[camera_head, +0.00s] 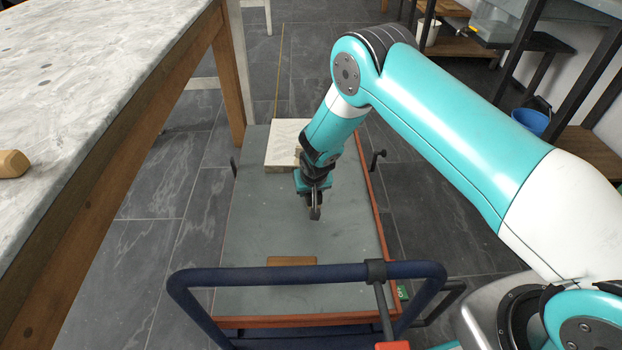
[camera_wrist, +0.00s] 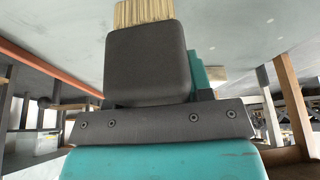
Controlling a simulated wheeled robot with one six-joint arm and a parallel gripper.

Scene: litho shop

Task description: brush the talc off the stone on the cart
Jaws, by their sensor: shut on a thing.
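The stone (camera_head: 284,146) is a pale slab lying flat at the far end of the grey-topped cart (camera_head: 255,222). I cannot make out talc on it from here. My gripper (camera_head: 315,212) points down over the middle of the cart, on the near side of the stone and apart from it. In the wrist view, pale bristles of a brush (camera_wrist: 143,12) show beyond the dark finger of my gripper, which is shut on the brush. The finger hides the rest of the brush. In the head view the brush is hard to tell from the dark fingers.
A brown wooden block (camera_head: 291,261) lies on the cart's near end, behind the blue push handle (camera_head: 300,273). A stone-topped table (camera_head: 90,75) stands at left with a wooden piece (camera_head: 13,163) on it. Shelving and a blue bucket (camera_head: 531,121) stand at right.

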